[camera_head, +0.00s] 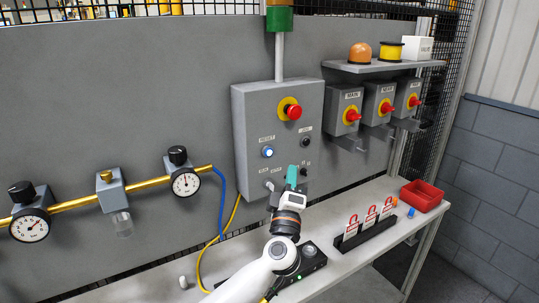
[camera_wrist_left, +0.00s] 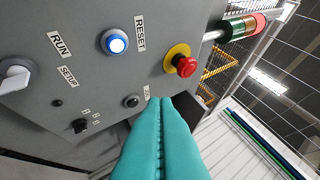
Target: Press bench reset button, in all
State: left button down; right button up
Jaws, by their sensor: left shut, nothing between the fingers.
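The reset button (camera_head: 267,152) is blue and lit, set in a silver ring on the front of a grey control box (camera_head: 253,112). A RESET label is beside it. In the left wrist view the button (camera_wrist_left: 116,44) shows at the upper left of the fingers. My left gripper (camera_head: 293,172) is shut and empty, with teal fingers. In the head view it is below and right of the button. In the left wrist view its fingertips (camera_wrist_left: 167,101) appear apart from the button. My right gripper is in neither view.
A red emergency stop (camera_head: 293,111) on yellow is above the button; a black button (camera_head: 305,141) and a selector are nearby. Gauges (camera_head: 186,182) and yellow pipe are left. Red tags (camera_head: 371,214) in a black rack and a red bin (camera_head: 422,195) stand on the bench at right.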

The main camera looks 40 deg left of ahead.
aim_at(268, 152)
pick_arm(q)
jog(key=shift+w+a+b, duration=0.4)
jog(key=shift+w+a, duration=0.1)
jog(key=shift+a, duration=0.7)
jog(key=shift+w+a+b, duration=0.35)
jog(key=shift+w+a, duration=0.15)
jog(key=shift+a, duration=0.75)
jog(key=shift+w+a+b, duration=0.4)
jog(key=shift+w+a, duration=0.1)
jog(key=shift+a, duration=0.7)
jog(key=shift+w+a, duration=0.1)
jog(key=shift+a, duration=0.05)
jog(key=shift+w+a+p, duration=0.1)
jog(key=shift+a+p, duration=0.15)
jog(key=shift+p, duration=0.1)
